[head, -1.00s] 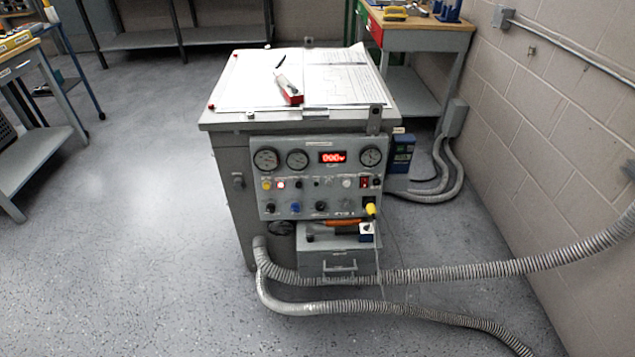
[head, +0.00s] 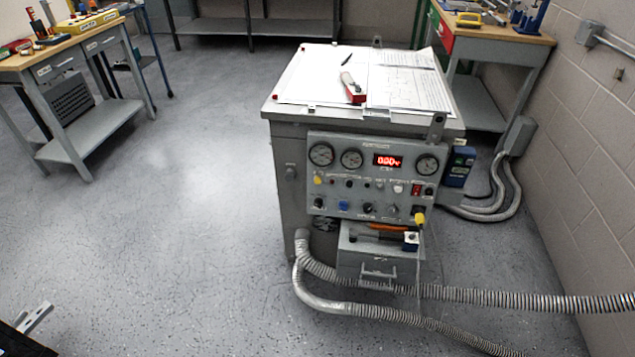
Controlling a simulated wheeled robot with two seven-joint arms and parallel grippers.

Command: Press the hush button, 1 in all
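A grey transformer cabinet (head: 290,215) stands in the middle of the head view. Its front control panel (head: 325,200) carries dials, a red lit display (head: 388,161), and rows of small coloured knobs and buttons. A yellow knob (head: 318,180), a blue knob (head: 343,206), a white button (head: 398,186) and a red switch (head: 416,189) show. The labels are too small to read, so I cannot tell which one is the hush button. My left gripper (head: 36,319) shows partly at the lower left edge, far from the panel; its opening is unclear. My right gripper is out of view.
Papers (head: 410,85) and a red-and-grey tool (head: 353,90) lie on the cabinet top. An open drawer (head: 378,265) juts out below the panel. Ribbed hoses (head: 480,297) cross the floor to the right. Workbenches (head: 95,130) stand at left and back right. The left floor is clear.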

